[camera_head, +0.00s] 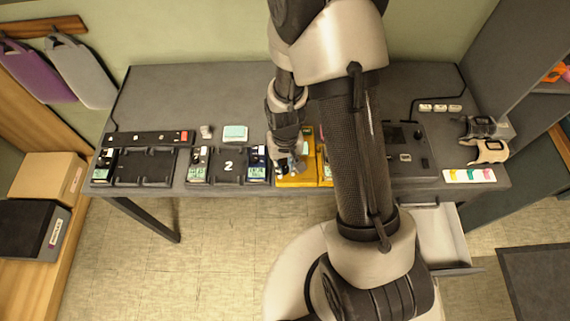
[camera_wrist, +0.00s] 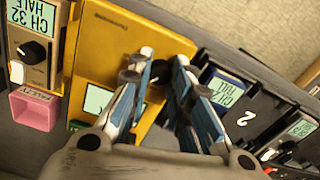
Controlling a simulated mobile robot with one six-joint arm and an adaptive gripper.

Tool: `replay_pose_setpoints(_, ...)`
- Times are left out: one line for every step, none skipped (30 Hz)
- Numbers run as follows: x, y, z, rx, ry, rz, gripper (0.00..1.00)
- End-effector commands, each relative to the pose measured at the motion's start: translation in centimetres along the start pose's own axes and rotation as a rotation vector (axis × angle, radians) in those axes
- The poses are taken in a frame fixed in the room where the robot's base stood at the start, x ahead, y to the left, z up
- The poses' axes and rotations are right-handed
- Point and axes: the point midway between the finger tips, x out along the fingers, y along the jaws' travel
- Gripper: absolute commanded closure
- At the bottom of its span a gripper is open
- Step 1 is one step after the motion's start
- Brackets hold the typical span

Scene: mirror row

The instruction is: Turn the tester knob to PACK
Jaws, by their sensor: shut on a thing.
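A yellow unit (camera_head: 296,178) stands near the table's front edge, just right of the black tray marked 2. In the wrist view the yellow unit (camera_wrist: 105,50) has a pale screen and small dark lettering too blurred to read. My gripper (camera_head: 289,170) reaches down over the yellow unit. In the wrist view my gripper (camera_wrist: 163,66) is shut on a black knob (camera_wrist: 157,80), mostly hidden between the fingers. Which way the knob points cannot be seen, and no PACK mark is readable.
Left of the yellow unit are the tray marked 2 (camera_head: 229,178) and another black tray (camera_head: 145,181), with small packs. A tan pack (camera_wrist: 41,75) reading CH 32 HALF and a pink holder (camera_wrist: 34,111) sit beside the unit. A black panel (camera_head: 405,140) lies right of my arm.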

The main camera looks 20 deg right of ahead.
Motion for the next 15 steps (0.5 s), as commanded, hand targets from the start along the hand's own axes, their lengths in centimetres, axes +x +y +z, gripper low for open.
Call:
replay_pose_setpoints(0.00, 0.00, -0.01, 0.031, 0.000, 0.000, 1.00)
replay_pose_setpoints(0.00, 0.00, -0.01, 0.048, 0.000, 0.000, 1.00)
replay_pose_setpoints(0.00, 0.00, -0.01, 0.071, 0.000, 0.000, 1.00)
replay_pose_setpoints(0.00, 0.00, -0.01, 0.088, 0.000, 0.000, 1.00)
replay_pose_setpoints(0.00, 0.00, -0.01, 0.101, 0.000, 0.000, 1.00)
replay_pose_setpoints(0.00, 0.00, -0.01, 0.120, 0.000, 0.000, 1.00)
replay_pose_setpoints(0.00, 0.00, -0.01, 0.131, 0.000, 0.000, 1.00)
replay_pose_setpoints(0.00, 0.00, -0.01, 0.143, 0.000, 0.000, 1.00)
replay_pose_setpoints(0.00, 0.00, -0.01, 0.156, 0.000, 0.000, 1.00)
replay_pose_setpoints(0.00, 0.00, -0.01, 0.164, 0.000, 0.000, 1.00)
replay_pose_setpoints(0.00, 0.00, -0.01, 0.172, 0.000, 0.000, 1.00)
replay_pose_setpoints(0.00, 0.00, -0.01, 0.180, 0.000, 0.000, 1.00)
replay_pose_setpoints(0.00, 0.00, -0.01, 0.185, 0.000, 0.000, 1.00)
replay_pose_setpoints(0.00, 0.00, -0.01, 0.189, 0.000, 0.000, 1.00)
replay_pose_setpoints(0.00, 0.00, -0.01, 0.194, 0.000, 0.000, 1.00)
